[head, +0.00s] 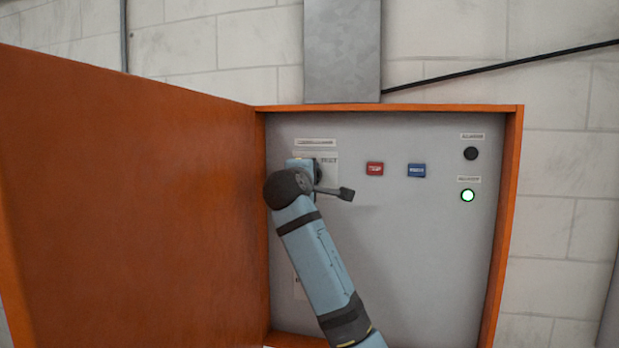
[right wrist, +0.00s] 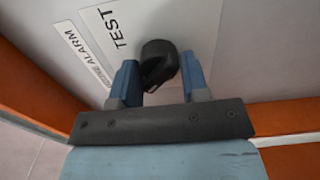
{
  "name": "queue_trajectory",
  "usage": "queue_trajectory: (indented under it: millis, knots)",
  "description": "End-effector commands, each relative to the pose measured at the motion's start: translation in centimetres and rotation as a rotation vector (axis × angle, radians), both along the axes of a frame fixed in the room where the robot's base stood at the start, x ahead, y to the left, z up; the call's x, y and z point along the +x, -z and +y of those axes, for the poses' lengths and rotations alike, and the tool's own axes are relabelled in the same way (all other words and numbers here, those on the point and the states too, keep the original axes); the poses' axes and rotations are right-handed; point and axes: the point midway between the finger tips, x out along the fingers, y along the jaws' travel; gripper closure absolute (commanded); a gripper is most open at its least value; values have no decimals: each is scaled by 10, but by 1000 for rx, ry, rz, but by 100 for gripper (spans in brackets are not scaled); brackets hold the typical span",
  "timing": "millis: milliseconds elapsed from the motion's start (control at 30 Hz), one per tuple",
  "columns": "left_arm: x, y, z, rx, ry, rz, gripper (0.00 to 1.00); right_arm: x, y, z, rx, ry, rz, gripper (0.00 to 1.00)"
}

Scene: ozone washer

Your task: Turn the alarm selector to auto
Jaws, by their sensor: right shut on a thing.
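The alarm selector is a black round knob (right wrist: 158,62) on a white plate (right wrist: 150,28) marked TEST, beside a label strip (right wrist: 82,52) that ends in ALARM. My right gripper (right wrist: 158,78) has one blue finger on each side of the knob and is shut on it. In the head view, my right gripper (head: 301,164) is at the upper left of the grey panel, and my arm hides most of the knob. The plate (head: 329,159) shows to its right. I cannot read an AUTO mark or tell the knob's exact setting. My left gripper is not in view.
An orange cabinet door (head: 130,200) stands open at left. The grey panel (head: 400,260) carries a red button (head: 375,169), a blue button (head: 416,170), a black round fitting (head: 471,153) and a green-ringed lit lamp (head: 467,195). The lower panel is clear right of my arm.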

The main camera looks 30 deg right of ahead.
Motion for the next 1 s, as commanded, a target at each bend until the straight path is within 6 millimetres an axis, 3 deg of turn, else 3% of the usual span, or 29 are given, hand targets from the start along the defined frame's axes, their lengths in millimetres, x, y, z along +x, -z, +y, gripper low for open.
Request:
queue_trajectory:
  millis: [333,367,433,467,767,1000]
  knots:
    - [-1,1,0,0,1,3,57,0,0,0,-3,1,3,82]
    - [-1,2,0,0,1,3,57,0,0,0,-3,1,3,56]
    - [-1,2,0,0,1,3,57,0,0,0,-3,1,3,40]
    - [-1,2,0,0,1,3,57,0,0,0,-2,1,2,37]
    - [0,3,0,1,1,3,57,-1,1,1,-1,0,2,37]
    - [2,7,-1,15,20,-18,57,-22,3,27,-1,-2,-2,37]
